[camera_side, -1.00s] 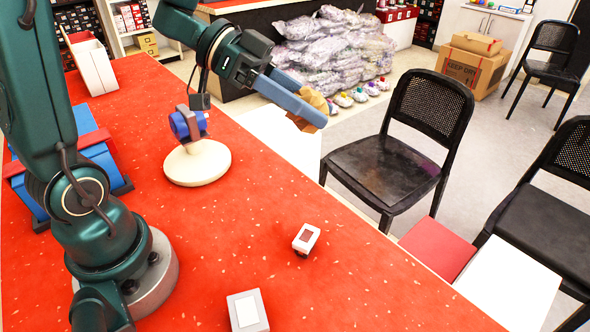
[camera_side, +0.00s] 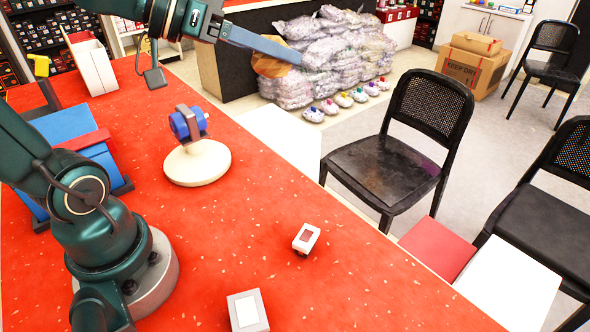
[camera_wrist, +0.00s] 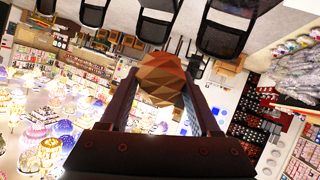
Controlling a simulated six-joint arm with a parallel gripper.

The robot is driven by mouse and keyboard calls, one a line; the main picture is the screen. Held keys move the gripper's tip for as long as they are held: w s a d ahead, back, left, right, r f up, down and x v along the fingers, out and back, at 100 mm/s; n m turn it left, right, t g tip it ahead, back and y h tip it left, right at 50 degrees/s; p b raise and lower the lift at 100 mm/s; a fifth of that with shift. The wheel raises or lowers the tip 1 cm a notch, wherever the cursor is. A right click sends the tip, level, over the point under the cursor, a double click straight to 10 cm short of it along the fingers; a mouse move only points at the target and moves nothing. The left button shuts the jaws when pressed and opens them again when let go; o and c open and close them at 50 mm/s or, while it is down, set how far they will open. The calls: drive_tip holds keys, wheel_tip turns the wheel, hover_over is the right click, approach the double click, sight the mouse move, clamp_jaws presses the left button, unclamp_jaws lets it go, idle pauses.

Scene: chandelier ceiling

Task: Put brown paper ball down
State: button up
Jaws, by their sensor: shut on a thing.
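The brown paper ball (camera_side: 272,63) is faceted and shows partly behind a blue-grey finger of my gripper (camera_side: 284,54) in the side view. In the wrist view the ball (camera_wrist: 163,80) sits between the two fingertips of my gripper (camera_wrist: 160,88), which is shut on it. My gripper is high up, beyond the far edge of the red table (camera_side: 250,225), with the plastic-wrapped bundles behind it in the picture. The ball touches no surface that I can see.
On the table are a cream round stand (camera_side: 198,163) with a blue part, two small white boxes (camera_side: 306,238) (camera_side: 247,312), a blue and red box (camera_side: 75,155) and a white bin (camera_side: 91,65). Black chairs (camera_side: 390,165) stand beyond the edge. The table's middle is clear.

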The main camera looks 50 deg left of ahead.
drive_tip(key=d+f+m+g+h, duration=0.2)
drive_tip(key=d+f+m+h, duration=0.1)
drive_tip(key=f, duration=0.4)
drive_tip(key=shift+w, duration=0.15)
drive_tip(key=n+t+y, duration=0.1)
drive_tip(key=n+y, duration=0.1)
hover_over(274, 192)
wheel_tip(274, 192, down, 11)
drive_tip(key=shift+f, duration=3.1)
drive_tip(key=shift+f, duration=0.55)
drive_tip(key=o, duration=1.4)
drive_tip(key=shift+c, duration=0.2)
drive_tip(key=shift+r, duration=0.1)
